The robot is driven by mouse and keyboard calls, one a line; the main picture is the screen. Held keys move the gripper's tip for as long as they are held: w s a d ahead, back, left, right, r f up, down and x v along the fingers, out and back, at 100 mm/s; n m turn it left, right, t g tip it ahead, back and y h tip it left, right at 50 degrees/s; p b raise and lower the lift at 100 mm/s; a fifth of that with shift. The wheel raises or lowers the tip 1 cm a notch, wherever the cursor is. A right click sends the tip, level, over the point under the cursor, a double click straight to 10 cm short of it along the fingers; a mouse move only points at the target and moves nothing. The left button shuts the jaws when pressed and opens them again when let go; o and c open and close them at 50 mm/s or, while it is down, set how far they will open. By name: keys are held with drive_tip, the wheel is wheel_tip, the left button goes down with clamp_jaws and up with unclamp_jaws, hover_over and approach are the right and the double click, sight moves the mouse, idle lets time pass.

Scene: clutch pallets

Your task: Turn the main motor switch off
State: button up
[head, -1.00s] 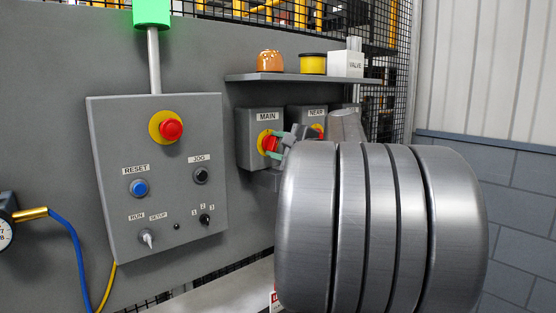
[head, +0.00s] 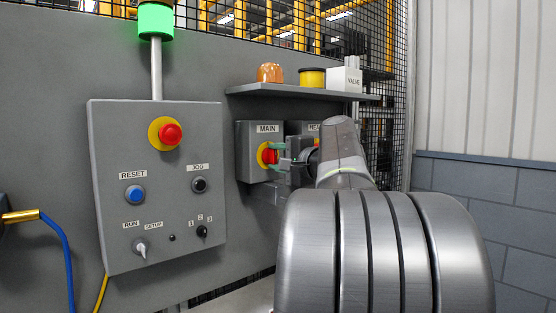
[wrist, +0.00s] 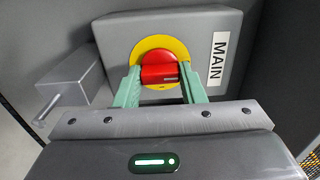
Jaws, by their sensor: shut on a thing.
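The main motor switch is a red rotary knob on a yellow disc, on a grey box labelled MAIN (head: 258,139). In the wrist view the red knob (wrist: 159,76) sits at the centre of the yellow disc (wrist: 165,55), with the MAIN label at its right, turned sideways. My gripper (head: 272,156) is at the knob. Its two green fingers (wrist: 160,84) stand on the left and right sides of the knob and are shut on it. The lower part of the disc is partly hidden by the fingers.
A second labelled box (head: 303,129) stands right of the MAIN box, mostly behind my arm. A shelf (head: 300,91) above holds an orange item, a yellow spool and a VALVE box (head: 344,79). A control panel (head: 157,190) with buttons is at the left.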

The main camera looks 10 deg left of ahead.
drive_tip(key=shift+r, duration=0.1)
drive_tip(key=o, duration=1)
drive_tip(key=shift+a, duration=0.1)
drive_tip(key=b+v, duration=0.1)
drive_tip(key=v, duration=1.2)
drive_tip(key=shift+s+d, duration=0.2)
drive_tip(key=shift+d, duration=0.15)
drive_tip(key=shift+a, duration=0.1)
drive_tip(key=p+x, duration=0.1)
drive_tip(key=x, duration=1.2)
drive_tip(key=shift+w+a, duration=0.2)
drive_tip(key=shift+w, duration=0.05)
